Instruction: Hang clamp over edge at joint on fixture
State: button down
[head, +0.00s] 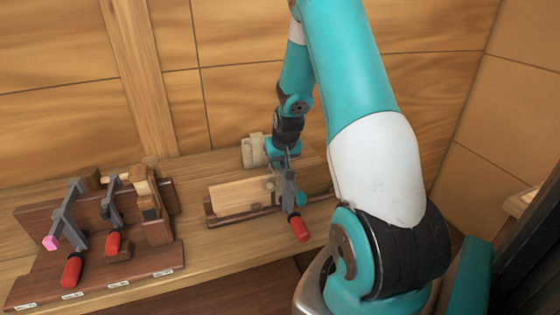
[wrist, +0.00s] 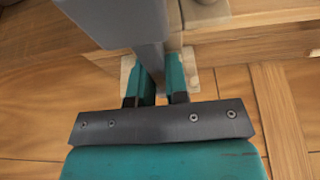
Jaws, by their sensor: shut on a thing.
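My gripper (head: 286,160) is shut on a grey metal clamp (head: 289,190) with a red handle (head: 298,228) that hangs down in front. In the wrist view my gripper's teal fingers (wrist: 158,78) close on the clamp's grey bar (wrist: 120,22). The fixture (head: 240,193), a pale board on a dark wooden base, lies on the bench. The clamp overlaps the fixture's right end in the head view. I cannot tell whether it touches the board, and the joint is not clearly visible behind the clamp and arm.
A dark wooden rack (head: 150,262) with several clamps, red handles and a pink tip stands on the left of the bench (head: 205,240). A pale block (head: 253,151) stands behind the fixture. A plank wall rises behind. Bare bench shows between rack and fixture.

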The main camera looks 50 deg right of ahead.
jog(key=shift+f, duration=0.1)
jog(key=shift+s+a, duration=0.3)
jog(key=shift+s, duration=0.15)
dwell(0.8)
jog(key=c, duration=1.1)
grip_release()
jog(key=shift+o, duration=0.2)
jog(key=shift+s, duration=0.1)
jog(key=b+v, duration=0.3)
jog(key=v, duration=1.4)
jog(key=shift+a+r, duration=0.15)
jog(key=shift+r, duration=0.1)
jog(key=shift+a, duration=0.1)
